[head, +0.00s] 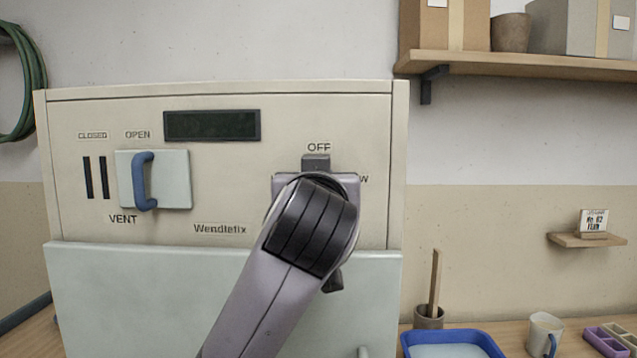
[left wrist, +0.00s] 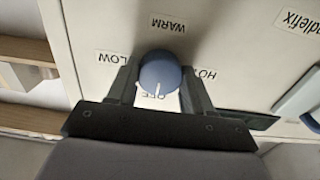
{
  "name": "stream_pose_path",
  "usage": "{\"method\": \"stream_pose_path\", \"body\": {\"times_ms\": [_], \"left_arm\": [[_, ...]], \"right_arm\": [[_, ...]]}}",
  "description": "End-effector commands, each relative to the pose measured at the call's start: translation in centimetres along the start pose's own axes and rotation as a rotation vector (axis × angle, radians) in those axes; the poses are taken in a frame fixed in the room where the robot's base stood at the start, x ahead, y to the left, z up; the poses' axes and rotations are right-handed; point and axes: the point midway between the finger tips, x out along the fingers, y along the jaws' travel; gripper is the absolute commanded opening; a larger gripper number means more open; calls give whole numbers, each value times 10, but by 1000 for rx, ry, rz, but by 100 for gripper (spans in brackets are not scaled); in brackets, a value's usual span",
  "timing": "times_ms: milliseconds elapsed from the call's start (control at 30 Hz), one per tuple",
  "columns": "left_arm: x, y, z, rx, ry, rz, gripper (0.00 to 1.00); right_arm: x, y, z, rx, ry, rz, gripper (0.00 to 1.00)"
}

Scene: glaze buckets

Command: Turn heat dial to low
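The heat dial (left wrist: 160,74) is a round blue knob with a white pointer line, seen in the left wrist view. That view is upside down; the line points down toward the OFF label. LOW (left wrist: 115,58) is on the left, WARM (left wrist: 167,24) above, HOT on the right. My left gripper (left wrist: 161,80) has one finger on each side of the dial, very close to it; whether they touch it is unclear. In the head view my left gripper (head: 316,180) covers the dial, below the OFF label. My right gripper is not in view.
The cream panel (head: 290,120) also has a dark display (head: 212,125) and a vent slider with a blue handle (head: 143,181). To the right are a wall shelf (head: 520,64), a blue tray (head: 450,338) and a mug (head: 544,334) on the bench.

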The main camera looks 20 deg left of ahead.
Motion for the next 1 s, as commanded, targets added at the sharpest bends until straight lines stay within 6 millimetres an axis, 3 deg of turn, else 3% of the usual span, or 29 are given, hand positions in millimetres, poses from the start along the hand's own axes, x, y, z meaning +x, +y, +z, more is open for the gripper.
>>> {"method": "stream_pose_path", "body": {"times_ms": [33, 67, 467, 1000], "left_arm": [[0, 0, 0, 0, 0, 0, 27], [0, 0, 0, 0, 0, -1, 20], [0, 0, -2, 59, 0, 0, 20], [0, 0, -4, 501, -2, 0, 20]], "right_arm": [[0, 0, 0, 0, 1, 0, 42], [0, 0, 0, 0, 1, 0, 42], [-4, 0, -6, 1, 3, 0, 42], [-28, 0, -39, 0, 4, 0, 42]]}}
